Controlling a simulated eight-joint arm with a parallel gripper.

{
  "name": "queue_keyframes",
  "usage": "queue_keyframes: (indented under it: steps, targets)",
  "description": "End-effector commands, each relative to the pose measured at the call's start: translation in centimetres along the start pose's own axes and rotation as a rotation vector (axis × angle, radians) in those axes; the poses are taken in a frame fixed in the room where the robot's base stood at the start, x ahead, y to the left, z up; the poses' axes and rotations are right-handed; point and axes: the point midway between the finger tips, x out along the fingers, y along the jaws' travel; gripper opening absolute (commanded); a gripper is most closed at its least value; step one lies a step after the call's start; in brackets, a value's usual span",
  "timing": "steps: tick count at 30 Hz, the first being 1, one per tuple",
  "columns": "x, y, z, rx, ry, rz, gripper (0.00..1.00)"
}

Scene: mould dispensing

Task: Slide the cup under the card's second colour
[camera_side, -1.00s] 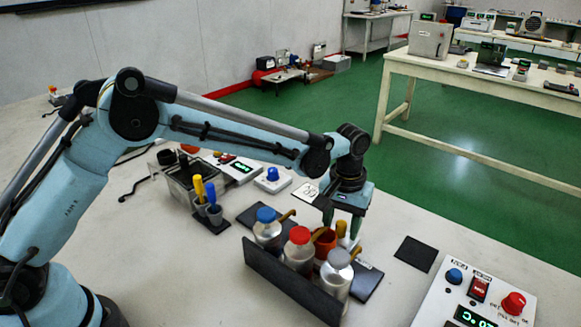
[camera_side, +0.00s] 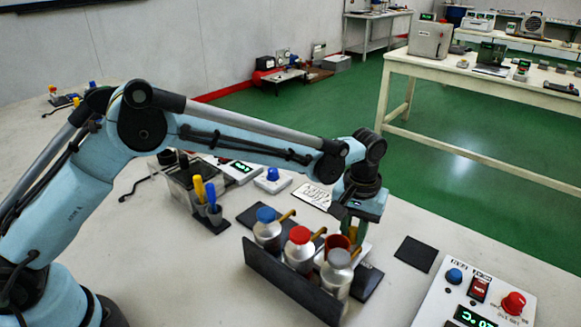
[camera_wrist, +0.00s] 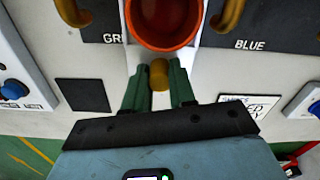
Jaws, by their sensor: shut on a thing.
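A red-brown cup (camera_side: 337,243) stands in front of the bottles; in the wrist view its open mouth (camera_wrist: 165,20) looks empty. My gripper (camera_wrist: 158,78) is shut on the cup's yellow knob-like handle (camera_wrist: 158,74), its green fingers on either side. A black rack (camera_side: 285,285) holds three silver bottles with yellow spouts: blue-capped (camera_side: 267,236), red-capped (camera_side: 299,252) and grey-capped (camera_side: 337,274). In the wrist view the cup sits between a dark pad starting "GR" (camera_wrist: 105,30) and a "BLUE" pad (camera_wrist: 250,30). A white card (camera_side: 315,196) is partly hidden; only "ED" and "Y" (camera_wrist: 250,107) are legible.
A control box (camera_side: 480,300) with a red knob stands at the right front. A dark square pad (camera_side: 416,254) lies flat near it. A holder with yellow and blue tools (camera_side: 208,206) is at the left. Yellow spouts (camera_wrist: 227,14) overhang both sides of the cup.

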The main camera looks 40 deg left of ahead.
Motion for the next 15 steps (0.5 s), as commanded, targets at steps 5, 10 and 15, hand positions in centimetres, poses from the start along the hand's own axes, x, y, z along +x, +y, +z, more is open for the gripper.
queue_keyframes:
  steps: [5, 10, 15]
  targets:
    - [0.0, 3.9, 0.8, 0.007, 0.003, 0.004, 0.0]
    - [-0.1, 5.0, 1.1, 0.004, 0.003, 0.005, 0.0]
    - [-0.1, 5.1, 1.2, 0.005, 0.004, 0.009, 0.0]
